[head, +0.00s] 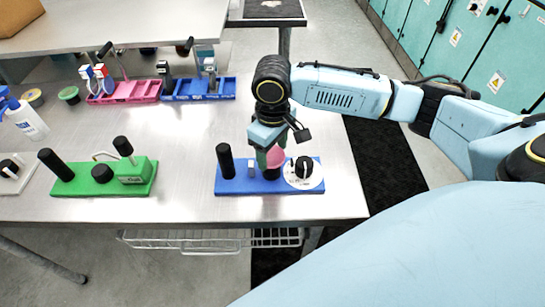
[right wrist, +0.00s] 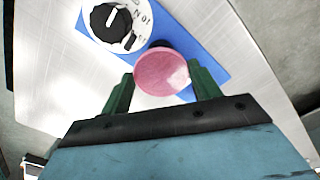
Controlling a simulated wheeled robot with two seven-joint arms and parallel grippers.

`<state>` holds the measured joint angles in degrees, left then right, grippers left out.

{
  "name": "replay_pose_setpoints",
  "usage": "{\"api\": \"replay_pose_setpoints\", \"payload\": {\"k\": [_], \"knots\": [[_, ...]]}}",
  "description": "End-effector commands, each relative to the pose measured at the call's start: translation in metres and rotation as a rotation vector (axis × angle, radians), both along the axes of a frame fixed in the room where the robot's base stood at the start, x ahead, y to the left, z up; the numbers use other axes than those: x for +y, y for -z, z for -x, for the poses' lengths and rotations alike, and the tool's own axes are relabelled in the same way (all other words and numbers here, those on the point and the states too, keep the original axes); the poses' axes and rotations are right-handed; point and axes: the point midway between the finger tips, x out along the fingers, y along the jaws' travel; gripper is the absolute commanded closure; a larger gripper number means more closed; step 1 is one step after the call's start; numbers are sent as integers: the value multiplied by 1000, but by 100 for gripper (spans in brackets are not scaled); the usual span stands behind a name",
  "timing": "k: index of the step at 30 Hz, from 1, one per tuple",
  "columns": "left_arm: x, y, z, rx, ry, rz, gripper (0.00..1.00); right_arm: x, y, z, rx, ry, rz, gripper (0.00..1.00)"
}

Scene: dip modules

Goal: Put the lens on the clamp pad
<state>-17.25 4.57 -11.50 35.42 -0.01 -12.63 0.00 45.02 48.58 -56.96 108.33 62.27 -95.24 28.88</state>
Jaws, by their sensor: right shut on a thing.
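My right gripper (head: 268,156) is shut on the pink round lens (head: 278,155). In the right wrist view the lens (right wrist: 160,74) sits between the two green fingers (right wrist: 162,88). The gripper holds it over the blue module (head: 236,186) at the front right of the table. A black round part (head: 271,174), which looks like the clamp pad, shows just below the lens; it is partly hidden behind the lens in the right wrist view (right wrist: 160,43). I cannot tell whether lens and pad touch. My left gripper is not in view.
The blue module also bears a black upright handle (head: 226,162) and a white dial with a black knob (head: 304,172), close beside the gripper. A green module (head: 95,185) stands to the left. Pink (head: 130,92) and blue (head: 198,89) trays stand farther back. The table middle is clear.

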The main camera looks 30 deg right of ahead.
Motion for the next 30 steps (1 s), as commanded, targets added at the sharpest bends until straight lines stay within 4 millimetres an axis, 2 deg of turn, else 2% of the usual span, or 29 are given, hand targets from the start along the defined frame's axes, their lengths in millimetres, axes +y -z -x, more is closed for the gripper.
{"api": "replay_pose_setpoints", "payload": {"k": [1,3,6,17,18,22,23,30], "knots": [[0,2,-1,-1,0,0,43,0,11,1,4,0,1,63],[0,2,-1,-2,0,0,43,0,21,1,2,0,0,63],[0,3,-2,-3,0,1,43,0,28,1,2,-1,0,63],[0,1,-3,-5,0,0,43,1,31,0,1,0,-1,63],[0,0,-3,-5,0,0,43,0,32,0,0,0,-1,37],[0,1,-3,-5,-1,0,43,0,32,0,0,0,-1,20],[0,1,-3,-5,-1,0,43,0,32,0,0,0,-1,16],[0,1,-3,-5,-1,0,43,0,31,0,0,0,0,16]]}}
